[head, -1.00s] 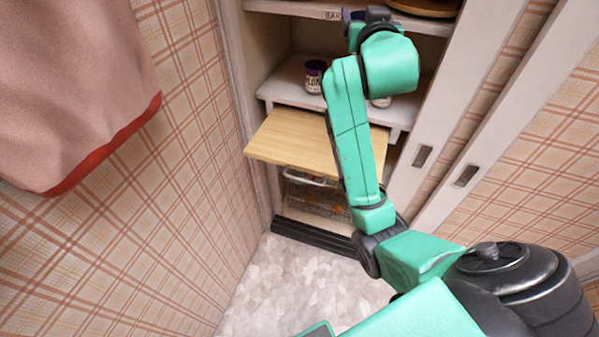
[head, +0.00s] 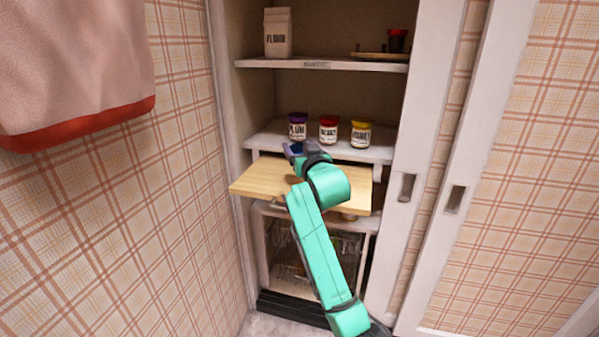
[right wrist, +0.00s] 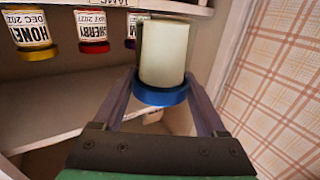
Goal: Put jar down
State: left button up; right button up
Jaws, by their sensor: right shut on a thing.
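The jar (right wrist: 163,52) has a pale body and a blue lid. In the right wrist view it sits between the two fingers of my right gripper (right wrist: 160,84), which is shut on it. That view is upside down, so the jar is upright. In the head view my right gripper (head: 292,149) is over the back left of the pull-out wooden board (head: 258,180), in front of the jar shelf. The held jar is mostly hidden there, and I cannot tell its height above the board. My left gripper is not in view.
A purple-lidded jar (head: 297,127), a red-lidded jar (head: 328,130) and a yellow-lidded honey jar (head: 361,134) stand on the middle shelf (head: 270,140). A flour bag (head: 278,35) stands on the upper shelf (head: 270,63). Sliding doors (head: 425,150) are at right, a wall at left.

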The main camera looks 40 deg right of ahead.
notch_tip(320, 180, down, 5)
jog(key=shift+r+b, duration=0.15)
jog(key=shift+b, duration=0.3)
jog(key=o, duration=1.6)
jog(key=shift+c, duration=0.2)
jog(key=shift+r, duration=0.1)
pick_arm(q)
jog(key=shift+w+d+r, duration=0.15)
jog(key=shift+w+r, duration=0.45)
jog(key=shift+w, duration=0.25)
pick_arm(e)
jog(key=v, duration=1.2)
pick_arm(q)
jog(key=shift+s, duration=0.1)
